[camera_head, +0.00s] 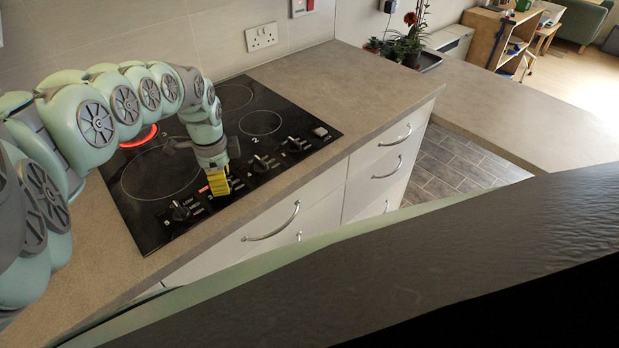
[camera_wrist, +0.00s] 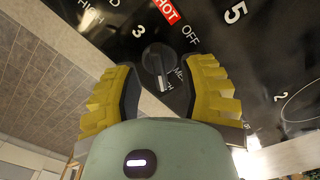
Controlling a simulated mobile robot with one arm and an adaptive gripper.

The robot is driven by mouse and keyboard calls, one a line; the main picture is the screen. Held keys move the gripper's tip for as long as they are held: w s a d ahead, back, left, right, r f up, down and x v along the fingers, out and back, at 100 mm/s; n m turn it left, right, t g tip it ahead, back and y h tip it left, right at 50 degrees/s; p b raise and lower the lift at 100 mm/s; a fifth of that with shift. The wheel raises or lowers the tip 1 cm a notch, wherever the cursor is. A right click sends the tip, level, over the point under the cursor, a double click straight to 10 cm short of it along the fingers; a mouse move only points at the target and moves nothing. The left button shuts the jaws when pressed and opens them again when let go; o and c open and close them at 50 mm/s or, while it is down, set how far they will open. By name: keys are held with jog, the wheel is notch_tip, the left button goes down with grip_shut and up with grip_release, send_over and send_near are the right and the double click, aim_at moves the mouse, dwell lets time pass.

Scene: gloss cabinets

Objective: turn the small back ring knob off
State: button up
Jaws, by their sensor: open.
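The black hob (camera_head: 245,100) has a back ring glowing red (camera_head: 140,138) at its left, partly covered by my arm. My gripper (camera_head: 218,184), with ribbed yellow fingers, points down over the front row of knobs. In the wrist view my gripper (camera_wrist: 160,78) is open, with a finger on each side of a dark knob (camera_wrist: 157,58). Gaps show between the knob and both fingers. The knob's white mark points down, near the MED and HIGH lettering; OFF and a red HOT label (camera_wrist: 166,11) are above it. In the head view my gripper hides this knob.
Other knobs stand on either side of my gripper: one on the left (camera_head: 180,209), two on the right (camera_head: 261,162) (camera_head: 294,144). The worktop (camera_head: 370,85) is clear on the right. Drawers with bar handles (camera_head: 275,224) lie below the front edge.

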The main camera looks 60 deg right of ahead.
jog(key=shift+f, duration=0.6)
jog(key=shift+o, duration=0.5)
grip_shut()
